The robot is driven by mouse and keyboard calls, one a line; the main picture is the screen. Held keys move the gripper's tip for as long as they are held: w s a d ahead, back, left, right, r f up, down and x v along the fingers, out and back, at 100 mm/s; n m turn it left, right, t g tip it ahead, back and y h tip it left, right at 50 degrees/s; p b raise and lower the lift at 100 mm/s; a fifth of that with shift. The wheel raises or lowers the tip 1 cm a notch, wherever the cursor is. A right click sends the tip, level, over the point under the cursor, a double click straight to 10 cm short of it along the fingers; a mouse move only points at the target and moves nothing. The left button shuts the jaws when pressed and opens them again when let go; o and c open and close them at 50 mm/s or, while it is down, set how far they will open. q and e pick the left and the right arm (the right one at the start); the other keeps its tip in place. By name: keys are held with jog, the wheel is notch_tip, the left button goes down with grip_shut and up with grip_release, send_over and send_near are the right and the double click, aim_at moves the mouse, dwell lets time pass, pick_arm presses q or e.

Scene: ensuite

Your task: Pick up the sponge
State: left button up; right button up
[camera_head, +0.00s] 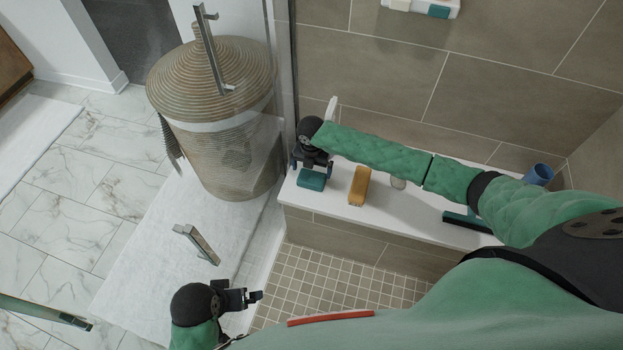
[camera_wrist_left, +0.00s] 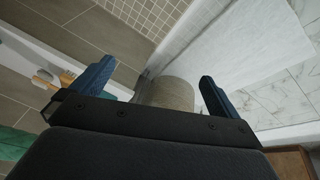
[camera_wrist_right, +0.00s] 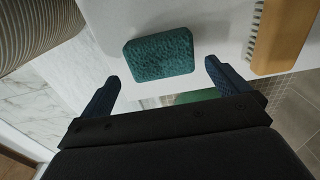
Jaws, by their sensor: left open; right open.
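The sponge is a teal, rounded block (camera_head: 311,180) lying at the left end of the white bench in the head view. In the right wrist view the sponge (camera_wrist_right: 159,54) lies just beyond the fingertips, roughly centred between them. My right gripper (camera_head: 311,166) is open and above the sponge; its fingers (camera_wrist_right: 160,78) show apart with nothing between them. My left gripper (camera_head: 258,297) is low over the shower floor, away from the sponge. In the left wrist view its fingers (camera_wrist_left: 152,80) are apart and empty.
A wooden brush (camera_head: 359,186) lies right of the sponge on the white bench (camera_head: 412,214). A teal squeegee (camera_head: 467,221) and a blue cup (camera_head: 538,175) are farther right. A woven basket (camera_head: 222,140) stands left behind the glass, which has a metal handle (camera_head: 196,244).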

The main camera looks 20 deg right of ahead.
aim_at(312, 177)
notch_tip(312, 177, down, 5)
jog(key=shift+r+p, duration=0.15)
jog(key=shift+p, duration=0.4)
jog(key=shift+f, duration=0.6)
pick_arm(q)
jog(key=shift+s+a+r+y, duration=0.15)
jog(key=shift+a+r, duration=0.35)
jog(key=shift+r, duration=0.05)
jog(key=shift+s+a+r+y, duration=0.15)
jog(key=shift+a+r, duration=0.3)
jog(key=shift+r, duration=0.1)
pick_arm(e)
jog(key=c, duration=0.7)
jog(key=shift+r, duration=0.1)
